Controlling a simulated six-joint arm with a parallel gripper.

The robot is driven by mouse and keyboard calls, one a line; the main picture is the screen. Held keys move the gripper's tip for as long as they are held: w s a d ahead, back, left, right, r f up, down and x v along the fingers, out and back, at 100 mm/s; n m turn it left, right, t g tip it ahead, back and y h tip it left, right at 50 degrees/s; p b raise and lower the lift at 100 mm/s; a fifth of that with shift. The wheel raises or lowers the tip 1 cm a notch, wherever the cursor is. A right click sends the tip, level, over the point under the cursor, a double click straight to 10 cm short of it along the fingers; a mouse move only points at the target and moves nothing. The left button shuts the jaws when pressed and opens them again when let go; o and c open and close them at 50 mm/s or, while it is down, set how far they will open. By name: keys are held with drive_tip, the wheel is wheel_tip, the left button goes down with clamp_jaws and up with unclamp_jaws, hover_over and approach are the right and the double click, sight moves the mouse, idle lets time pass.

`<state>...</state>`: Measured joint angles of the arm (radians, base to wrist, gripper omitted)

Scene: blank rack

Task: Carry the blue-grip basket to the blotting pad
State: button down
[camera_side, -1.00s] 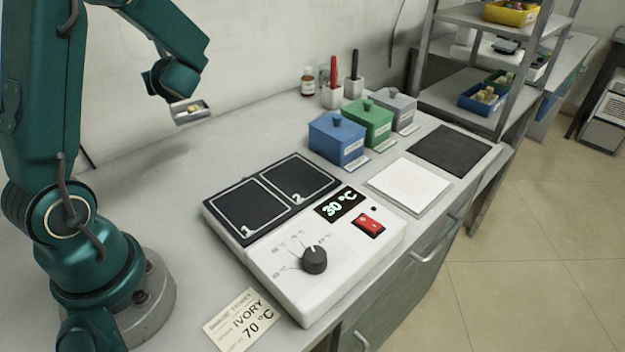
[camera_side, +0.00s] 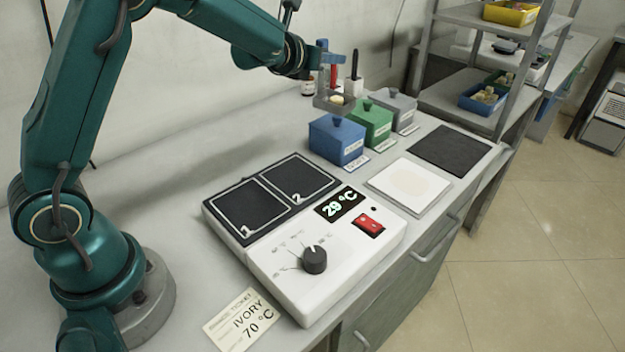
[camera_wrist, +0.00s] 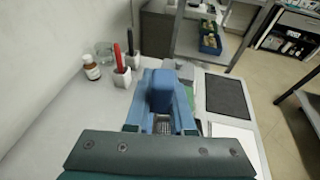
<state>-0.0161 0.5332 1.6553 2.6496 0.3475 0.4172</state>
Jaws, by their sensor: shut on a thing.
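My gripper (camera_side: 322,62) is shut on the blue grip (camera_wrist: 160,90) of a small basket (camera_side: 334,102). The basket hangs in the air above and behind the blue lidded box, with a small pale piece inside. Its mesh shows below the grip in the wrist view (camera_wrist: 162,126). The blotting pad, a white square with a cream centre (camera_side: 432,200), lies flat on the bench to the right of and nearer than the basket. Part of the pad also shows in the wrist view (camera_wrist: 238,133).
Blue (camera_side: 337,143), green (camera_side: 374,126) and grey (camera_side: 397,107) lidded boxes stand below the basket. A hotplate unit (camera_side: 290,262) reading 29 °C sits in front. A dark mat (camera_side: 450,150) lies beyond the pad. Pen holders (camera_side: 353,87) and a shelf rack (camera_side: 470,85) are behind.

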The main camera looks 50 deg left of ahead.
drive_tip(key=shift+w+d+f+m+h, duration=0.4)
drive_tip(key=shift+w+d+f, duration=0.55)
drive_tip(key=shift+d+f, duration=1.5)
drive_tip(key=shift+w+d+f+m+h, duration=0.4)
drive_tip(key=shift+w+d+f, duration=0.85)
drive_tip(key=shift+d, duration=2.15)
drive_tip(key=shift+w+d+f+m+h, duration=0.2)
drive_tip(key=shift+w+d+f+h, duration=0.45)
drive_tip(key=shift+d+f, duration=1.95)
drive_tip(key=shift+d+r, duration=0.3)
drive_tip(key=shift+d, duration=0.05)
drive_tip(key=c, duration=0.8)
unclamp_jaws()
drive_tip(key=shift+o, duration=0.2)
drive_tip(key=shift+r, duration=0.1)
